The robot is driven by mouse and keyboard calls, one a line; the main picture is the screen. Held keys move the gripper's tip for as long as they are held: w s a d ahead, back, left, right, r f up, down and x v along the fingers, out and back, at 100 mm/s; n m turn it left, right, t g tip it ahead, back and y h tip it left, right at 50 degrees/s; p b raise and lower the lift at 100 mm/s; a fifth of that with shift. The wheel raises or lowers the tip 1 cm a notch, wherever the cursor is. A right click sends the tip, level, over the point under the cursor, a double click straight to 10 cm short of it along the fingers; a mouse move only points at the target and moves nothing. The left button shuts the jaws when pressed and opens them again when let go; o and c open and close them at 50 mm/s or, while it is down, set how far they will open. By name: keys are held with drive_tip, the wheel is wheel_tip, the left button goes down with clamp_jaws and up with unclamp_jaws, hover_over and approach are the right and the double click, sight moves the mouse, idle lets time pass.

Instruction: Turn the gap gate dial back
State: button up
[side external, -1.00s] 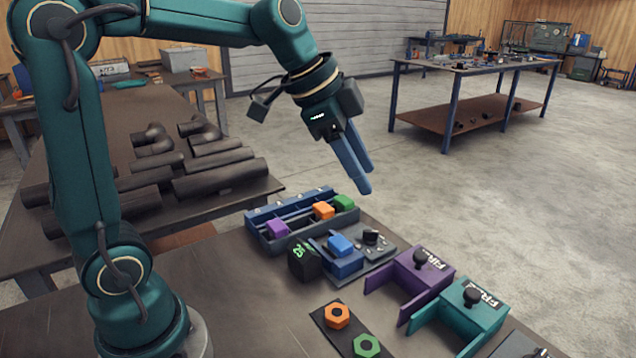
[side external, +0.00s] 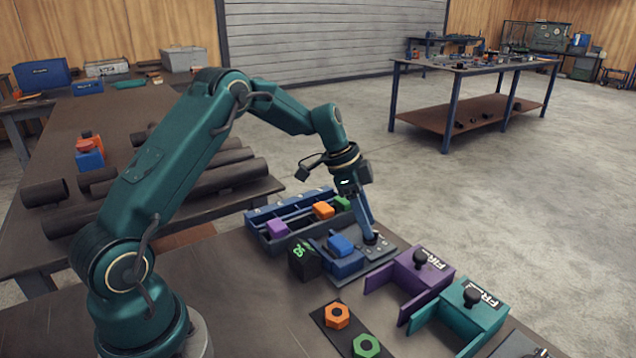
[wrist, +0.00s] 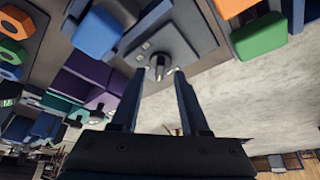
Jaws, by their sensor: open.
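The dial, a small dark knob, stands on a grey plate (side external: 384,250) beside a blue block (side external: 340,243) in a blue holder. In the wrist view the dial (wrist: 158,62) shows between my fingertips, with the grey plate (wrist: 185,45) around it. My gripper (side external: 370,238) is low over the plate, pointing down, with its fingers at the dial and hiding most of it in the side view. In the wrist view my gripper (wrist: 159,73) is open, one finger on each side of the knob. I cannot tell whether either finger touches it.
A black box with green digits (side external: 303,260) stands left of the blue block. A blue tray (side external: 262,212) with purple, orange and green blocks lies behind. Purple (side external: 414,284) and teal (side external: 470,322) fixtures with black knobs stand to the right.

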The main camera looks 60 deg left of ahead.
drive_tip(key=shift+w+d+f, duration=0.2)
drive_tip(key=shift+f, duration=0.45)
clamp_jaws()
drive_tip(key=shift+n, duration=0.3)
drive_tip(key=n, duration=0.2)
drive_tip(key=n+t+y, duration=0.1)
drive_tip(key=n, duration=0.1)
drive_tip(key=shift+s+d+y, duration=0.1)
drive_tip(key=shift+d+y, duration=0.05)
drive_tip(key=shift+y, duration=0.15)
drive_tip(key=shift+n+y, duration=0.8)
drive_tip(key=shift+n, duration=1.3)
